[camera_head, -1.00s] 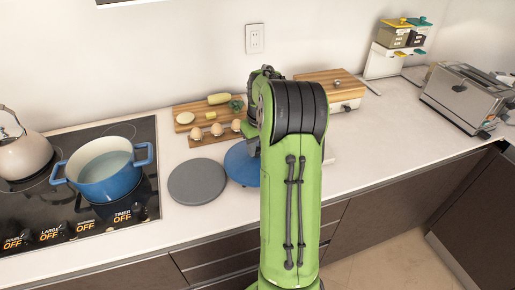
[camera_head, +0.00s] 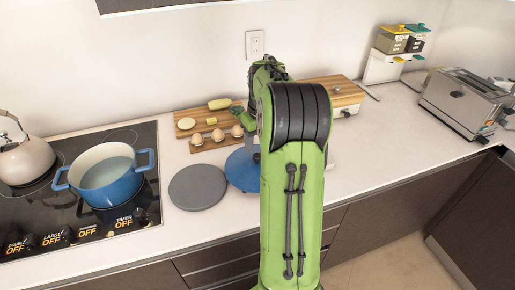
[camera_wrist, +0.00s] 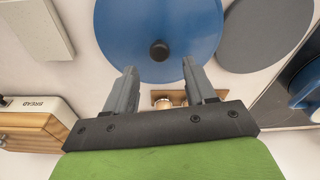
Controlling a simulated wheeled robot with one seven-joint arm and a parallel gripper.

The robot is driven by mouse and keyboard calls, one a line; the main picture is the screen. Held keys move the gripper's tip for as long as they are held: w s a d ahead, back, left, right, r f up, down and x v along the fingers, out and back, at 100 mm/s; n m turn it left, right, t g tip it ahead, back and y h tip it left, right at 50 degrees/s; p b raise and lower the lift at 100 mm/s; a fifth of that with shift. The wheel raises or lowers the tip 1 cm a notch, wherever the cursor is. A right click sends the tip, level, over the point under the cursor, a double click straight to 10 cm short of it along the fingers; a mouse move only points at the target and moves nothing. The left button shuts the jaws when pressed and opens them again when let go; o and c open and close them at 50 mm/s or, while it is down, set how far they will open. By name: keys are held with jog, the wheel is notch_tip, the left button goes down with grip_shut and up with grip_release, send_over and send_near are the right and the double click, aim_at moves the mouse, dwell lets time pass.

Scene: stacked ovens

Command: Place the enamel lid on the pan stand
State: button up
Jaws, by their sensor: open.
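The blue enamel lid (camera_head: 241,170) lies flat on the counter, partly hidden behind my arm in the head view. In the wrist view the lid (camera_wrist: 158,22) shows as a large blue disc with a dark knob (camera_wrist: 159,50). A round grey disc (camera_head: 198,187), which looks like the pan stand, lies just left of the lid; it also shows in the wrist view (camera_wrist: 262,32). My gripper (camera_wrist: 159,72) is open and empty, with its fingers on either side of the knob's line in the picture. Its height above the lid is hard to tell.
A blue pot (camera_head: 105,175) and a kettle (camera_head: 24,152) stand on the black stove. Boards with eggs and vegetables (camera_head: 209,122) lie behind the lid. A wooden bread box (camera_head: 330,95) and a toaster (camera_head: 468,98) stand to the right.

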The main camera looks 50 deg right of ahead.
notch_tip(320, 180, up, 7)
jog(key=p, duration=0.1)
jog(key=s+a+r+n+t+h, duration=0.1)
jog(key=s+a+r, duration=0.15)
jog(key=a, duration=0.75)
jog(key=s+a+r+n+t, duration=0.1)
jog(key=s+a+r, duration=0.15)
jog(key=a, duration=0.65)
jog(key=s+a+f+n+t+y, duration=0.1)
jog(key=s+a+f+t, duration=0.1)
jog(key=s+a, duration=0.9)
jog(key=shift+s+f+n, duration=0.3)
jog(key=shift+s+f, duration=0.2)
jog(key=shift+f, duration=0.1)
